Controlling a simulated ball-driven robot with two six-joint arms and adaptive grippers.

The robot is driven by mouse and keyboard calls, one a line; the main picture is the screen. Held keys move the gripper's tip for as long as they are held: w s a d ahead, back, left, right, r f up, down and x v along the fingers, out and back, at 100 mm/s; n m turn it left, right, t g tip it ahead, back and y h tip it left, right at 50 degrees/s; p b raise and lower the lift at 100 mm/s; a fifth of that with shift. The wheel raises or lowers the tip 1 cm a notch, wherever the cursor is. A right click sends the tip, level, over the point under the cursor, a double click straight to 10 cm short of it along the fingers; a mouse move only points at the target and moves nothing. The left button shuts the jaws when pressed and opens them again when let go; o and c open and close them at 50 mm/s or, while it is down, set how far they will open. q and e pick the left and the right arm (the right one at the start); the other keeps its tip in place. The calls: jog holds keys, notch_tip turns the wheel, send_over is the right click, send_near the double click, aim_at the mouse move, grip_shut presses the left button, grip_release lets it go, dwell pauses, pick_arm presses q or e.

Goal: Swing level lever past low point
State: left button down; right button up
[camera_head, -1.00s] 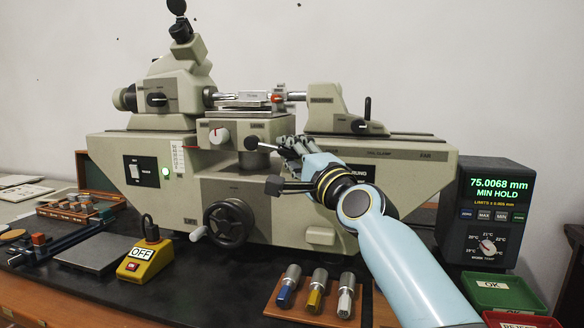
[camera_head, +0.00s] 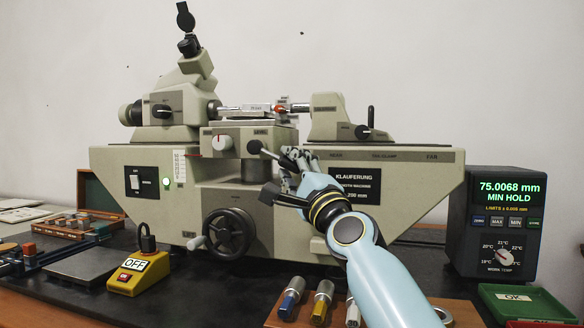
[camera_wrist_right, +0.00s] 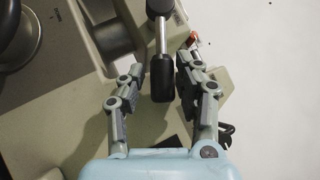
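The level lever (camera_head: 268,154) sits under the LEVEL label on the measuring machine. Its dark hub is at the left, and its rod slopes right and slightly down towards my right gripper (camera_head: 288,162). In the right wrist view the lever's black grip (camera_wrist_right: 162,80) lies between the two fingers of my right gripper (camera_wrist_right: 158,75). The fingers are apart, with a clear gap on the left; the right finger is very close to the grip, and I cannot tell if it touches. The display (camera_head: 506,196) reads 75.0068 mm, MIN HOLD. My left gripper is out of view.
A handwheel (camera_head: 229,232) stands below the lever. A yellow OFF box (camera_head: 141,271), several coloured-end cylinders (camera_head: 291,297) and a green OK tray (camera_head: 522,303) are on the bench.

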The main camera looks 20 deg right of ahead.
jog(key=shift+o, duration=0.8)
jog(key=shift+r, duration=0.1)
jog(key=v, duration=1.2)
